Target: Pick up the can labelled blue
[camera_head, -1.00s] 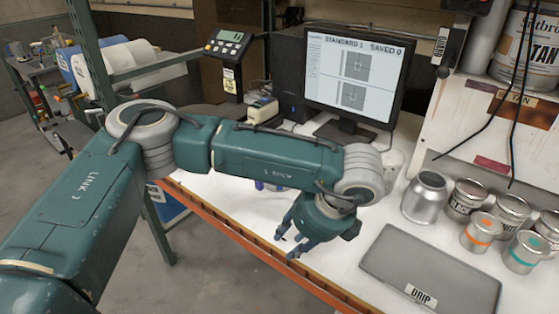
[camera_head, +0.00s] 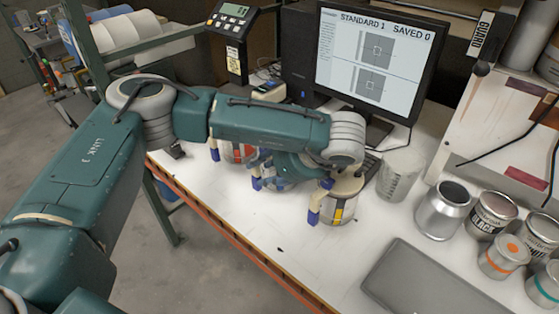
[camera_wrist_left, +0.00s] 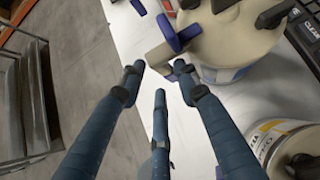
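A lidded can (camera_head: 285,184) with some blue on its side stands among a small group of cans on the white bench. My arm and hand partly hide it, and no colour word on it is readable. My left gripper (camera_head: 262,172) is right over and beside it. In the left wrist view, my dark blue fingers (camera_wrist_left: 155,72) are spread with nothing between them. A beige-lidded can (camera_wrist_left: 238,38) with a blue-ended lever is just beyond the fingertips. A can with a yellow label (camera_head: 338,210) stands to the right; it also shows at the wrist view's lower right (camera_wrist_left: 268,135).
A can with a red label (camera_head: 238,153) stands left of the gripper. A clear beaker (camera_head: 398,175), a bare metal can (camera_head: 443,208) and several paint cans are to the right. A grey drip tray (camera_head: 430,285) lies in front. The bench's orange edge (camera_head: 215,225) runs close by.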

